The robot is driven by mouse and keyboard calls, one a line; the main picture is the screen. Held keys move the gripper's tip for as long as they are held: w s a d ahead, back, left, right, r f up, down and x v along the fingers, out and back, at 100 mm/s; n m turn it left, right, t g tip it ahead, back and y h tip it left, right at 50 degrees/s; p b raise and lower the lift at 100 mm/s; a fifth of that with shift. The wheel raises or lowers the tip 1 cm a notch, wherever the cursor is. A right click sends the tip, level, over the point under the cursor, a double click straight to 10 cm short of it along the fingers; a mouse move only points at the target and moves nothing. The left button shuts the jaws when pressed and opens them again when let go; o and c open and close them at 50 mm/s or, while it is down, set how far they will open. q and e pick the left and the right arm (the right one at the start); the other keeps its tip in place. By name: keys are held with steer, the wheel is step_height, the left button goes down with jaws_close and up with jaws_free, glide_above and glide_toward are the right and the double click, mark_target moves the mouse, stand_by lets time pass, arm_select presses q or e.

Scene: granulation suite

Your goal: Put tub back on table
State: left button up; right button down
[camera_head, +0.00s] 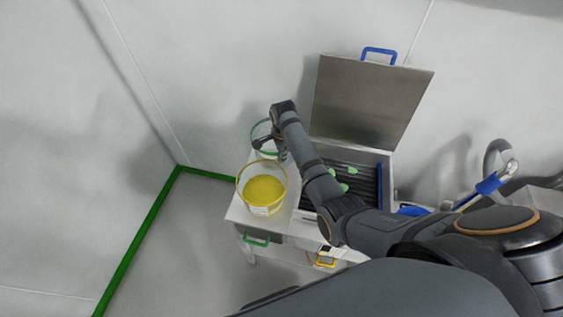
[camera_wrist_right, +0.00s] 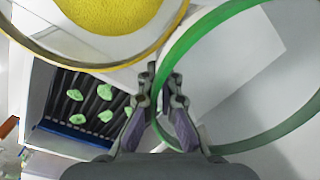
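A clear tub with a green rim (camera_head: 254,133) is at the back left of the white table (camera_head: 237,213), partly hidden by my right arm. The right wrist view shows its green rim (camera_wrist_right: 188,39) running between my finger pads, and its inside looks empty. My right gripper (camera_head: 268,143) is closed on this rim; its fingers (camera_wrist_right: 163,80) also show in the right wrist view. I cannot tell whether the tub touches the table. A yellow-rimmed tub (camera_head: 263,190) holding yellow powder stands just in front of it. My left gripper is not in view.
An open steel box with a raised lid (camera_head: 368,103) stands right of the tubs, with green pieces (camera_wrist_right: 75,95) on its dark slats. White walls rise behind and left. A blue-handled item (camera_head: 490,184) is at the right. Floor at the front left is clear.

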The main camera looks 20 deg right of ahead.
steer(key=shift+f, duration=0.4)
step_height(320, 180, down, 3)
steer(key=shift+r, duration=0.15)
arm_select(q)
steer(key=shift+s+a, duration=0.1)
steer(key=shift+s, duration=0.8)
arm_select(e)
steer(key=shift+f, duration=0.3)
steer(key=shift+f, duration=0.2)
steer(key=c, duration=1.5)
jaws_free()
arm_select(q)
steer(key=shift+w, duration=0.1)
arm_select(e)
steer(key=shift+r, duration=0.15)
